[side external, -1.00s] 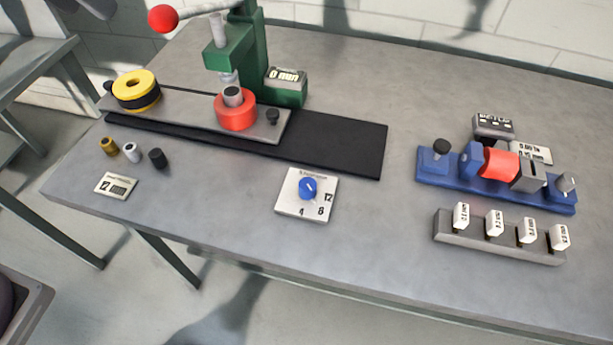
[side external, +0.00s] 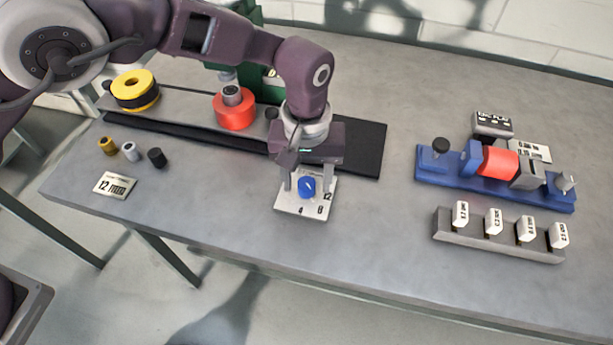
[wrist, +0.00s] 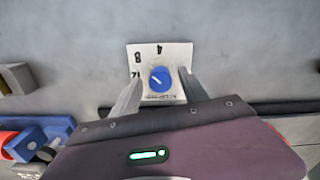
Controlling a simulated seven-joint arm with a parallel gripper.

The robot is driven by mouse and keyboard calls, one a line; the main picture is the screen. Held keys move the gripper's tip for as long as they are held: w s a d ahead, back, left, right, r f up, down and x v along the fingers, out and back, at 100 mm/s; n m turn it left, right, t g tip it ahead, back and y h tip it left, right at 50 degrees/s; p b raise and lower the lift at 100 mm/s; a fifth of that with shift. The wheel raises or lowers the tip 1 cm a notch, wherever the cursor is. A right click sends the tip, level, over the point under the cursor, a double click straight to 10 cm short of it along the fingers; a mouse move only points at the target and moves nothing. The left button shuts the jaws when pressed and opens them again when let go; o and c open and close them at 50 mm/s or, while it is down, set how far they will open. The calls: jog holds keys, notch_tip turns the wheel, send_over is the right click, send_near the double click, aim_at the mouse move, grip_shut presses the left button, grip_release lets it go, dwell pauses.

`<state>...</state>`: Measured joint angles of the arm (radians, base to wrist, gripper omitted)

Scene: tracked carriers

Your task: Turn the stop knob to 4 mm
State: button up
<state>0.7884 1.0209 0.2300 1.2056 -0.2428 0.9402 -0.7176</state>
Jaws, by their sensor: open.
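The stop knob (side external: 307,187) is a blue round knob with a white pointer line, on a white square plate (side external: 292,206) marked 4, 8 and 12. In the side view its pointer line runs slantwise; which mark it points to is hard to tell. In the wrist view the knob (wrist: 160,79) sits between the fingers, with the 4 at the plate's top edge and the 12 at its left. My gripper (side external: 308,189) is open above the plate, one finger on each side of the knob. Contact with the knob cannot be made out.
A green press with a red ring (side external: 234,112) and a yellow-black ring (side external: 135,90) stands at the back left. Small cylinders (side external: 131,151) and a label marked 12 (side external: 115,186) lie left. A blue fixture (side external: 434,171) and a grey block rack (side external: 480,242) stand right.

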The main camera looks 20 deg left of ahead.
jog(key=shift+f, duration=0.2)
grip_shut()
jog(key=shift+m, duration=0.3)
jog(key=m, duration=0.3)
jog(key=shift+m, duration=0.4)
jog(key=shift+a+m, duration=0.1)
jog(key=shift+m, duration=2.1)
grip_release()
jog(key=shift+r, duration=0.1)
